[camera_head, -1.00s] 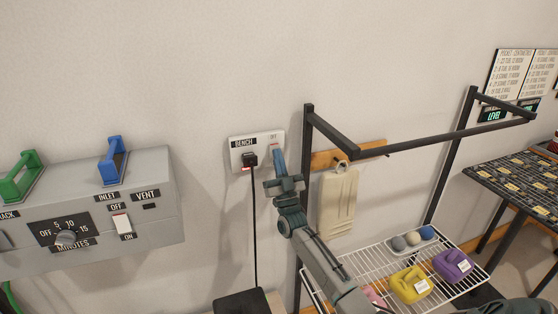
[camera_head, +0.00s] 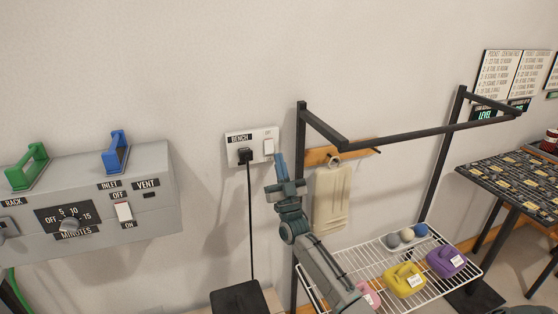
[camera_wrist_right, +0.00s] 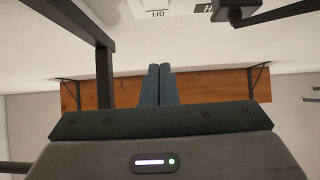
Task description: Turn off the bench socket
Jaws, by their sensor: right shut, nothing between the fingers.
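The bench socket (camera_head: 252,139) is a white wall plate with a BENCH label, a black plug (camera_head: 245,156) on its left half and a white rocker switch (camera_head: 268,147) under an OFF label on its right half. No red shows on the switch. My right gripper (camera_head: 279,156) is shut and empty, its blue fingers pointing up just right of the switch; they look apart from it. In the right wrist view, the shut fingertips (camera_wrist_right: 159,68) lie below the upside-down OFF label (camera_wrist_right: 157,14). My left gripper is not in view.
A black cord (camera_head: 250,220) hangs from the plug to a black box (camera_head: 238,298). A grey panel (camera_head: 90,195) with handles is at left.

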